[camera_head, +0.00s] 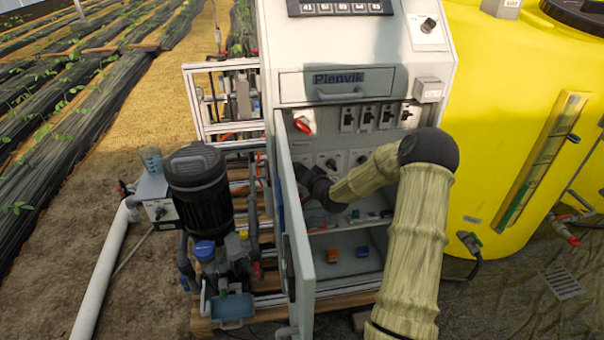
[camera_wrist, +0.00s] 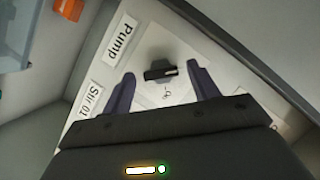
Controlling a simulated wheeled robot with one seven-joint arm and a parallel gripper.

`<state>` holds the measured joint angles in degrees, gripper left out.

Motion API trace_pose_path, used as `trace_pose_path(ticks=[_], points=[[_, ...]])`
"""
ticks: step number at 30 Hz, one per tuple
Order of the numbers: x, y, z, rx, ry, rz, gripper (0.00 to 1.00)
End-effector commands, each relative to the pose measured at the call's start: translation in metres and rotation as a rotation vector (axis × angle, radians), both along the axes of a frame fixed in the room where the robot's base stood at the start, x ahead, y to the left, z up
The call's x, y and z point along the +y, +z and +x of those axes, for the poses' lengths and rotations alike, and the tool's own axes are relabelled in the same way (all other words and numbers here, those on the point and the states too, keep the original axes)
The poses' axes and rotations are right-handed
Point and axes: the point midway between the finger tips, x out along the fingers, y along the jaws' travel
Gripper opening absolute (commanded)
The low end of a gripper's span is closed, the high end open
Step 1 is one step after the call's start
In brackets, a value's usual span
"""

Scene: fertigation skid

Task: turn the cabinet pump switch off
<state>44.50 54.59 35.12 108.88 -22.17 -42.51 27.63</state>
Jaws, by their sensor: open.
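The pump switch (camera_wrist: 160,71) is a black rotary knob on a pale plate, beside a white label reading "Pump" (camera_wrist: 123,40), in the wrist view. A light mark shows at the right end of its handle, and small plate lettering sits below it. My gripper (camera_wrist: 161,68) is open, with one dark finger on each side of the knob and visible gaps between. Whether the fingertips reach around it in depth, I cannot tell. In the head view my wrist (camera_head: 318,186) is inside the open cabinet (camera_head: 350,55), and the fingers and pump switch are not clearly seen.
The open cabinet door (camera_head: 297,245) stands left of my wrist. A red switch (camera_head: 304,125) and several black switches are above. The yellow tank (camera_head: 510,140) is right of my arm.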

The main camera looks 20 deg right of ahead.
Motion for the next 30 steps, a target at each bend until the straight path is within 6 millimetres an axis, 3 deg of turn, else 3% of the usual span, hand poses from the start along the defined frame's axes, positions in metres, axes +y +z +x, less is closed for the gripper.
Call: trace_pose_path(ticks=[5, 11, 30], points=[[-0.001, 0.002, -0.005, 0.000, 0.000, 0.000, 0.60], [-0.003, 0.009, -0.027, 0.000, 0.000, 0.000, 0.60], [-0.012, 0.043, -0.145, 0.001, -0.002, -0.002, 0.60]])
